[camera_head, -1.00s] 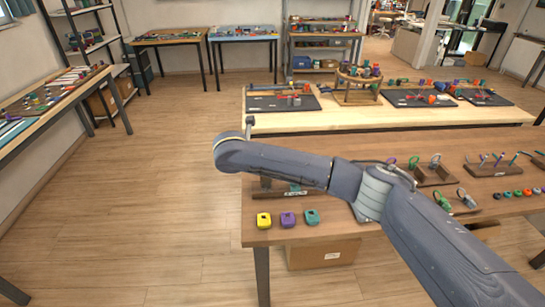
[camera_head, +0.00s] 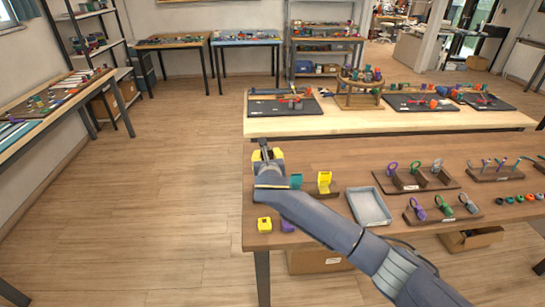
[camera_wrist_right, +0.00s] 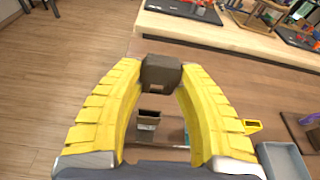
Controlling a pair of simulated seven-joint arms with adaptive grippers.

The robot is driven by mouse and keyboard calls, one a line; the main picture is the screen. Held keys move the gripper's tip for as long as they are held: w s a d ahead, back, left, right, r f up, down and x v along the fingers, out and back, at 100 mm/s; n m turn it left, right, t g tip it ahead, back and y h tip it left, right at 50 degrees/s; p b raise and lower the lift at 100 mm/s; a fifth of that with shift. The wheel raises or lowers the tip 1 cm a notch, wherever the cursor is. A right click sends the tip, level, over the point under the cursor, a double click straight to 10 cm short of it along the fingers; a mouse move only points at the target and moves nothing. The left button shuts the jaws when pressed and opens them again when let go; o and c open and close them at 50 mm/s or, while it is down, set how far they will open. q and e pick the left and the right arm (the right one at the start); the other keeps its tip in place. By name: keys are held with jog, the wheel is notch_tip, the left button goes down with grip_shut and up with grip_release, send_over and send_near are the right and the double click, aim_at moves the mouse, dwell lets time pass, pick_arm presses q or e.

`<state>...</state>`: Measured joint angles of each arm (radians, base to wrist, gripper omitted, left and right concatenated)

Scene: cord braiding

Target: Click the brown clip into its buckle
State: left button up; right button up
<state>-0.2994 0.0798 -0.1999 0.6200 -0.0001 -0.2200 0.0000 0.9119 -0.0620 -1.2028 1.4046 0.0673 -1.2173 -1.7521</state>
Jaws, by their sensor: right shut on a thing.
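My right gripper (camera_head: 266,156) is above the left end of the near wooden table. In the right wrist view, its yellow fingers (camera_wrist_right: 160,75) are shut on the brown clip (camera_wrist_right: 161,72), a dark brown block. The brown buckle (camera_wrist_right: 150,118), an open-topped dark housing with a pale label, shows between the fingers, lower in that view. The clip appears apart from it. In the head view my gripper and arm hide this buckle. My left gripper is not in view.
A teal buckle (camera_head: 296,180) and a yellow buckle (camera_head: 325,182) stand to the right of my gripper. A yellow clip (camera_head: 264,224) and a purple clip (camera_head: 287,226) lie near the front edge. A grey tray (camera_head: 368,207) and racks of rings are further right.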

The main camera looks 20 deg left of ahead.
notch_tip(320, 180, down, 7)
dwell(1.0)
jog(key=shift+f, duration=0.25)
dwell(1.9)
jog(key=o, duration=1.3)
jog(key=shift+c, duration=0.2)
jog(key=v, duration=0.6)
dwell(0.3)
